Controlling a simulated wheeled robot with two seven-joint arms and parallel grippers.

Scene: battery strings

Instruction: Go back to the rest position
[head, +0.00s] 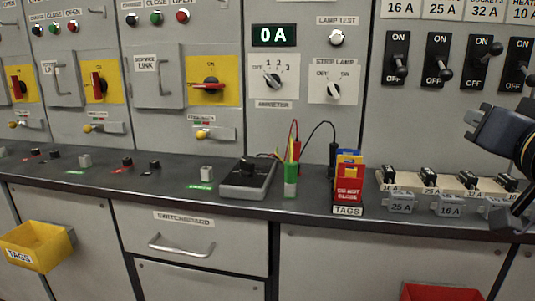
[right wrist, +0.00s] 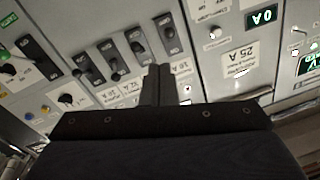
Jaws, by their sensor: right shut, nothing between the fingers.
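My right gripper (head: 478,117) comes in from the right edge of the head view. It hangs in the air in front of the right-hand switch panel, below the black ON/OFF switches (head: 438,58) and above the right end of the counter. In the right wrist view my right gripper (right wrist: 158,72) has its two dark fingers together with nothing between them. Part of the switch panel behind my right arm is hidden. My left gripper is not in view.
The counter (head: 330,208) carries a dark tester box (head: 248,179), a green pen cup (head: 290,182), a red tag holder (head: 348,186) and a fuse rack (head: 450,181) below my gripper. A yellow tag bin (head: 38,262) and a red bin (head: 440,292) hang lower at the front.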

